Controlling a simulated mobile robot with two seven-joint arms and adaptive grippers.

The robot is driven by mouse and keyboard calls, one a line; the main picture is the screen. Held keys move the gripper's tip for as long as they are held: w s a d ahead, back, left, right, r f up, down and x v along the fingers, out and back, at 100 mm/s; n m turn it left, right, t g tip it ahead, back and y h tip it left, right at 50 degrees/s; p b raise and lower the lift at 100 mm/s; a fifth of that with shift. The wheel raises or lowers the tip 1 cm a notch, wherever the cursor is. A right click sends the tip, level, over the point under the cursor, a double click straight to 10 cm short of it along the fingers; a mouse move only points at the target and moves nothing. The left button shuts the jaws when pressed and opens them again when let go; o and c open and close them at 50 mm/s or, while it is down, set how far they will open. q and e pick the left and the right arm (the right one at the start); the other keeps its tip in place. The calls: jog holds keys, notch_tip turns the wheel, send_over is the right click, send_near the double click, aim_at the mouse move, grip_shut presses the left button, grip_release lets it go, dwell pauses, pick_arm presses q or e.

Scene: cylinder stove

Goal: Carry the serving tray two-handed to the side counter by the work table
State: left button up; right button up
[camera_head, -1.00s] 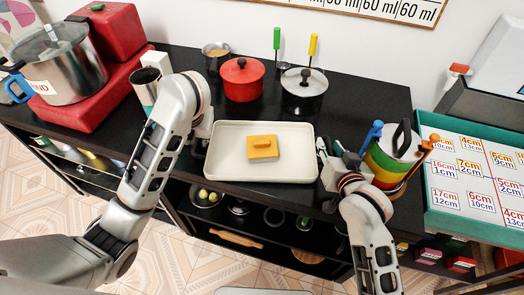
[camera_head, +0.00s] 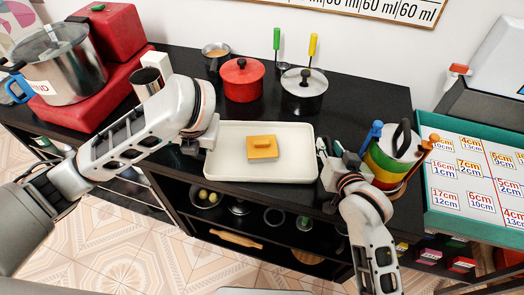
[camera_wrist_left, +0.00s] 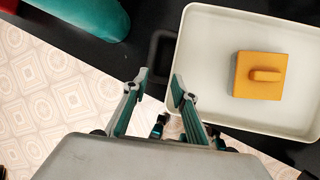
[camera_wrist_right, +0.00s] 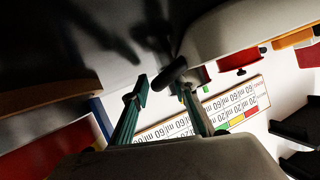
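The cream serving tray (camera_head: 230,172) lies flat on the black work table, with an orange block with a knob (camera_head: 262,147) on it. The tray's bare floor (camera_wrist_left: 212,60) also shows in the left wrist view, with a dark handle (camera_wrist_left: 160,50) on its left side. My left gripper (camera_head: 200,146) is at the tray's left edge. In the left wrist view (camera_wrist_left: 156,88) it is open and empty, just short of the handle. My right gripper (camera_head: 328,152) is at the tray's right edge. In the right wrist view (camera_wrist_right: 160,88) its fingers are apart, with a dark handle (camera_wrist_right: 171,76) beside the right finger.
A stack of coloured rings (camera_head: 385,165) stands close to my right gripper. A teal-edged numbered board (camera_head: 465,175) is at right.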

jog(key=v, duration=0.7)
jog(key=shift+s+r, duration=0.15)
jog(key=shift+s, duration=0.1)
pick_arm(q)
jog(key=s+d, duration=0.3)
jog(key=s, duration=0.3)
jog(key=shift+s+d, duration=0.2)
jog(key=shift+s, duration=0.15)
